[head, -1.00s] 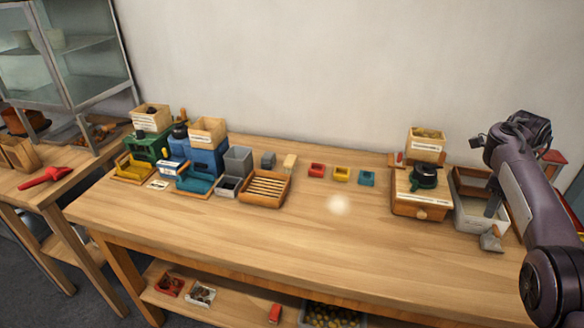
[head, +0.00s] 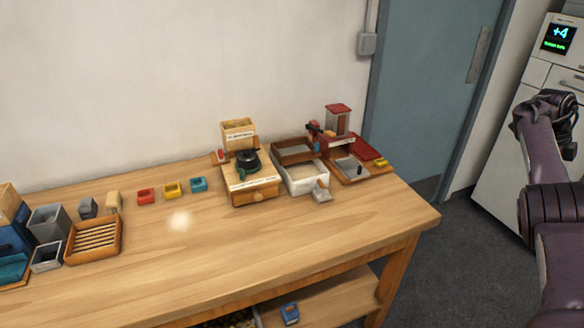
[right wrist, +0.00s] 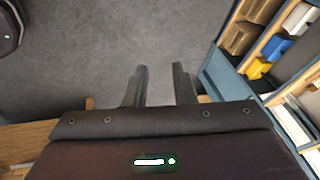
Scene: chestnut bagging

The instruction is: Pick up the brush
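I cannot clearly make out a brush in either view. A small pale wooden piece (head: 114,201) stands at the back of the workbench (head: 330,228), left of the small colored trays; it is too small to tell whether it is a brush. My right arm shows at the right edge of the head view, away from the bench; its fingertips cannot be made out there. In the right wrist view my right gripper (right wrist: 160,82) has two dark fingers apart, with nothing between them, above grey floor. My left gripper is in neither view.
A wooden box mill (head: 252,185), a white bin (head: 300,180) with a grey scoop (head: 322,193) and a red-topped device (head: 338,120) stand at the bench's right. A slatted tray (head: 93,240) lies left. The bench front is clear. Shelves (right wrist: 235,75) edge the wrist view.

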